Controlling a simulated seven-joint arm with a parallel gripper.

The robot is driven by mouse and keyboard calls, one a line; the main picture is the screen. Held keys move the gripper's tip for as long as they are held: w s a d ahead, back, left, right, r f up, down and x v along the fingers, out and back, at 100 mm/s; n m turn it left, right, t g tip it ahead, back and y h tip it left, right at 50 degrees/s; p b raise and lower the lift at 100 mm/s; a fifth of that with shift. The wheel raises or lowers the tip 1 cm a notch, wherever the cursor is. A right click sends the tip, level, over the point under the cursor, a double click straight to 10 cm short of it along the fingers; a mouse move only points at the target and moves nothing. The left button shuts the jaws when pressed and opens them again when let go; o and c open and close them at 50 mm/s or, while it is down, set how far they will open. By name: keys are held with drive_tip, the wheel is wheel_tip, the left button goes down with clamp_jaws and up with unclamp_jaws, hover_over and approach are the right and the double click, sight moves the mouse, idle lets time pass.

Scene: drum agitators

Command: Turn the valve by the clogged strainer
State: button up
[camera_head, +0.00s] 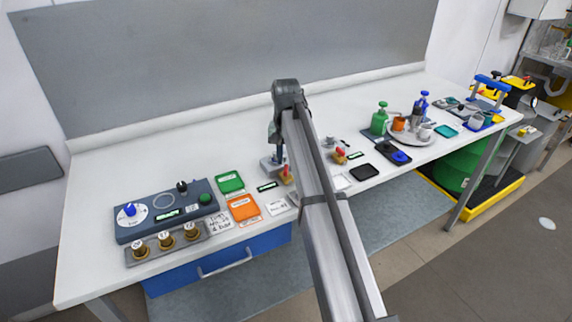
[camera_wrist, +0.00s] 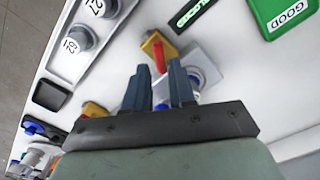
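Two small valves with yellow-brass bodies and red handles stand on the white bench. The left valve (camera_head: 286,175) is beside a grey metal base plate (camera_head: 268,164). The right valve (camera_head: 340,156) is just right of my arm. In the wrist view the left valve (camera_wrist: 157,50) is just beyond my fingertips, next to a pale block with a blue-ringed cylinder (camera_wrist: 195,77). The other valve (camera_wrist: 94,110) is partly hidden by my gripper. My gripper (camera_wrist: 158,80) is open and empty above the bench, its fingers apart. I cannot tell which strainer is clogged.
A green tray (camera_head: 230,182), an orange tray (camera_head: 242,208) and a control box (camera_head: 165,211) lie to the left. A green label (camera_head: 267,186) is near the left valve. Black trays (camera_head: 364,171) and pump bottles (camera_head: 379,119) stand right. My arm hides the bench's middle.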

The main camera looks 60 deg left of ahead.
sight(286, 167)
drive_tip(key=shift+f, duration=1.65)
clamp_jaws()
